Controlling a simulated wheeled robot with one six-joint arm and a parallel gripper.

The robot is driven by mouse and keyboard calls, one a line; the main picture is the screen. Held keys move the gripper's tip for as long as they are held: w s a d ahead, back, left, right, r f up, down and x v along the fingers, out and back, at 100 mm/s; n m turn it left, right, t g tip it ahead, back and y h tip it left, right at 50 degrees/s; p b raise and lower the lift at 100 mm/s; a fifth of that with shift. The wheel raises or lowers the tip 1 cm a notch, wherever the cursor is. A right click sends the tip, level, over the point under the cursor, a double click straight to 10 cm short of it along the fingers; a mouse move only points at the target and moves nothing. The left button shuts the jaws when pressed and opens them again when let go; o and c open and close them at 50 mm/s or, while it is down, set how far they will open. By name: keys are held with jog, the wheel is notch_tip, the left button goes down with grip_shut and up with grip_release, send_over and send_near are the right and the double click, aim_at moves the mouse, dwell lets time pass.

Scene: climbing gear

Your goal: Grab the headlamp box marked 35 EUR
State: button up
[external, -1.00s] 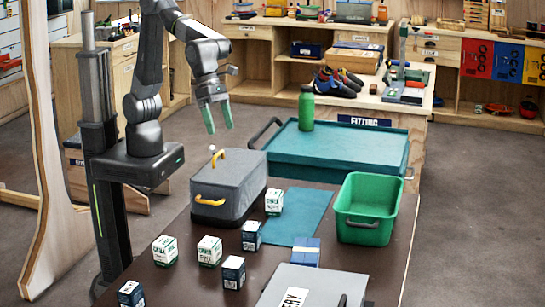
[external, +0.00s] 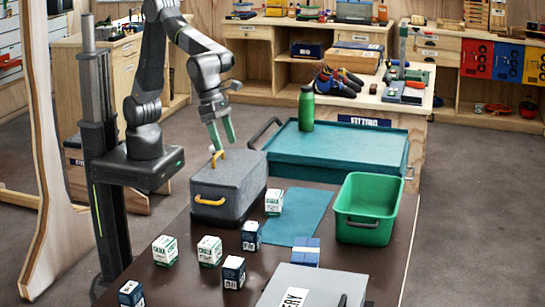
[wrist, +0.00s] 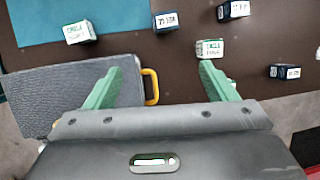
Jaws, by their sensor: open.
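Small dark blue boxes with white labels stand on the dark table in the external view: one by the grey case (external: 251,236), one nearer the front (external: 233,272), one at the front left (external: 131,294). Dark boxes also show in the wrist view (wrist: 166,21), (wrist: 234,10), (wrist: 285,71). I cannot read a 35 EUR mark, nor tell which is the headlamp box. My gripper (external: 222,133) is open and empty, above the back of the grey case; in the wrist view its green fingers (wrist: 163,82) are spread apart.
The grey case (external: 236,180) with yellow handles stands under my gripper. White-green boxes (external: 209,250), (external: 165,250), (external: 274,201) stand among the dark ones. A green bin (external: 347,222) is at right, and a grey lidded box (external: 280,283) at front. A teal mat (external: 300,212) lies between.

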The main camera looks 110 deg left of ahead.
jog(key=y+b, duration=0.2)
jog(key=b, duration=0.1)
send_near(249, 224)
jog(key=shift+n, duration=0.4)
jog(key=x, duration=0.7)
jog(key=shift+f+p, duration=0.25)
jog(key=shift+p, duration=0.05)
jog(key=shift+t, duration=0.3)
jog(key=shift+d+p+x, duration=0.15)
jog(key=shift+p+x, duration=0.25)
jog(key=shift+x, duration=1.2)
jog(key=shift+d+p+x, duration=0.15)
jog(key=shift+p+x, duration=0.2)
jog(key=shift+x, duration=1.3)
jog(key=shift+r, duration=0.15)
jog(key=c, duration=1.1)
